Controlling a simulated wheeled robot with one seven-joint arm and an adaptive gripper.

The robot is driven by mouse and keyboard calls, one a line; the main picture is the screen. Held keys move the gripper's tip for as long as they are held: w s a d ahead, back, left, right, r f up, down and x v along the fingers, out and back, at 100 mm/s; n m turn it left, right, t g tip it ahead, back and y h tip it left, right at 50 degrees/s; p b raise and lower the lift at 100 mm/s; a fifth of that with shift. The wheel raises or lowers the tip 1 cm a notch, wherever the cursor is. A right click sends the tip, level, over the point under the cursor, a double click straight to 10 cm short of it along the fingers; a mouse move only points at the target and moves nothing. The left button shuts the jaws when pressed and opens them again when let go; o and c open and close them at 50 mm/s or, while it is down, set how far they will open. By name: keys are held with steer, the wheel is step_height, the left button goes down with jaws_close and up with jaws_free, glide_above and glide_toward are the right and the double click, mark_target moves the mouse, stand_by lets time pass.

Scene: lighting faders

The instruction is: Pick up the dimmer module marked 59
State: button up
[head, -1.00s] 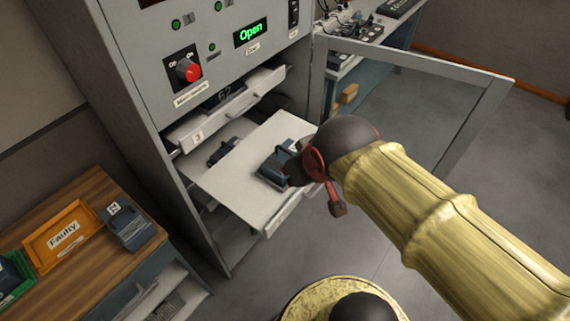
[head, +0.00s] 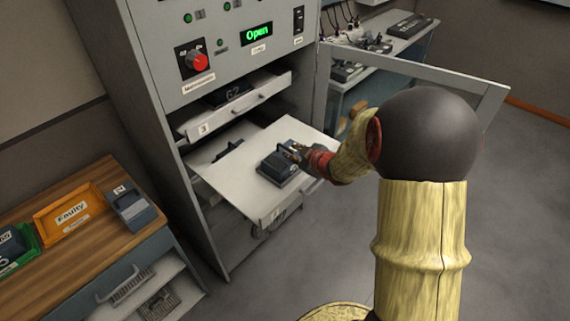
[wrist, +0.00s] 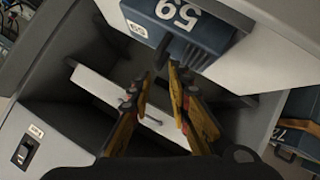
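The dimmer module marked 59 (wrist: 175,25) is a blue-grey block with a dark handle, at the top of the wrist view. In the head view the module (head: 283,164) sits on the pulled-out white tray (head: 245,198). My gripper (wrist: 157,80) has its two yellow-and-dark fingers apart with nothing between them. The fingertips are right by the module's handle edge; whether they touch it I cannot tell. In the head view my gripper (head: 299,155) is at the module's right side, and its fingers are partly hidden.
A tray above holds a module marked 62 (head: 229,94). Another module, marked 72 (wrist: 296,131), is at the right of the wrist view. The open cabinet door (head: 415,68) stands behind my arm. A wooden bench (head: 95,240) with an orange "Faulty" bin (head: 70,213) is at left.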

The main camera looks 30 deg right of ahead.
mark_target(287, 148)
steer(key=b+x, duration=0.2)
steer(key=x, duration=0.4)
steer(key=shift+w+d+f+b, duration=0.2)
steer(key=shift+w+b, duration=0.1)
steer(key=shift+b, duration=0.1)
steer(key=shift+r, duration=0.1)
steer(key=shift+c, duration=0.8)
jaws_close()
steer(key=shift+r, duration=0.15)
